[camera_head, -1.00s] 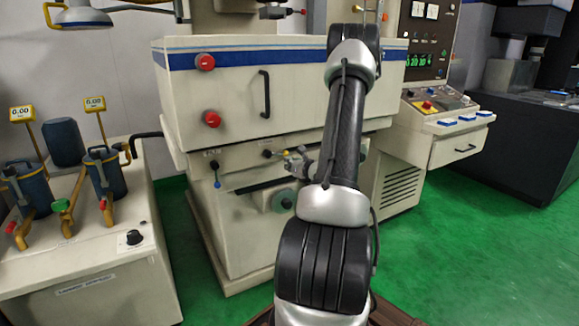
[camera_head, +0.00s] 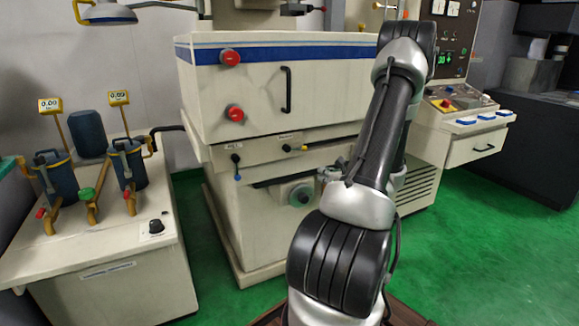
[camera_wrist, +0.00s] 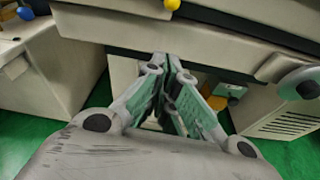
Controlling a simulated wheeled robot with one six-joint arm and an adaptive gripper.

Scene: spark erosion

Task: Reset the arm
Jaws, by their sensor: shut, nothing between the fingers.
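My gripper (camera_wrist: 168,62) shows in the wrist view with its two fingers drawn together at the tips, and nothing is between them. It points at the front of the cream machine (camera_wrist: 240,35), below the machine's dark edge. In the head view my arm rises from the bottom centre, leaning to the right. The arm hides most of the gripper there, and I cannot make out its fingertips. The cream spark erosion machine (camera_head: 255,95) stands behind the arm, with two red knobs and a black handle.
A cream filter unit (camera_head: 100,275) with dark blue canisters and yellow pipes stands at the left. A control console (camera_head: 470,120) with a sloped button panel is at the right. A dark machine (camera_head: 540,140) stands beyond it. Green floor (camera_head: 480,250) is clear at the lower right.

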